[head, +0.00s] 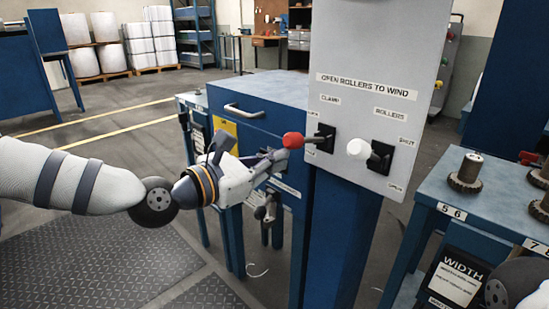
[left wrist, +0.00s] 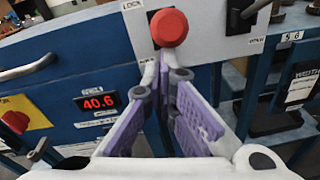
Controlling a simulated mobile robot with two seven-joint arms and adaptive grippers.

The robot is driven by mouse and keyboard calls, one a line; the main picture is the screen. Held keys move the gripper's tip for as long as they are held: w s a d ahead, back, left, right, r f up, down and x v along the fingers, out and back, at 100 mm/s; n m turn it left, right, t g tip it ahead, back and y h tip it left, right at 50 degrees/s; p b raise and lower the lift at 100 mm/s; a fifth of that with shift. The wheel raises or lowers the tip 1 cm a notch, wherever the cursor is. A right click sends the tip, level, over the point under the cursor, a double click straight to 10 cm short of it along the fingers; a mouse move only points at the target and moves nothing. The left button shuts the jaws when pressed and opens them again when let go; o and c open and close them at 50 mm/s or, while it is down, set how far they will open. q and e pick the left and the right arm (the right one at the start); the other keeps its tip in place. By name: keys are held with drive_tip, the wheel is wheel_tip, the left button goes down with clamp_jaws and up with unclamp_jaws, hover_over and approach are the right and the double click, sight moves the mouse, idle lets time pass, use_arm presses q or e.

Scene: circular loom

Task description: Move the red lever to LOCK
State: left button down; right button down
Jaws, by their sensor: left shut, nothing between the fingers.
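The red lever (head: 293,140) has a round red knob that sticks out from a black slot plate under the CLAMP label on the grey panel (head: 380,50). In the left wrist view its knob (left wrist: 169,27) is just beyond my fingertips, with the LOCK label (left wrist: 130,5) up and left of it. I cannot tell exactly where along its slot the lever stands. My left gripper (head: 278,157) is shut and empty, its tips just below and left of the knob. In the left wrist view the purple-padded fingers (left wrist: 163,68) meet below the knob; contact is unclear. My right gripper is out of view.
The white-knobbed rollers lever (head: 358,149) is close on the right. A blue cabinet (head: 265,95) with a handle stands behind my left gripper. A red number display (left wrist: 97,102) is below left.

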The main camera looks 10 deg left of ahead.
use_arm(q)
drive_tip(key=shift+w+r, duration=0.1)
drive_tip(key=shift+r, duration=1.4)
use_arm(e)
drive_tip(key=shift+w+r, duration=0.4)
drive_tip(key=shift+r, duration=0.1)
use_arm(q)
drive_tip(key=shift+r, duration=0.2)
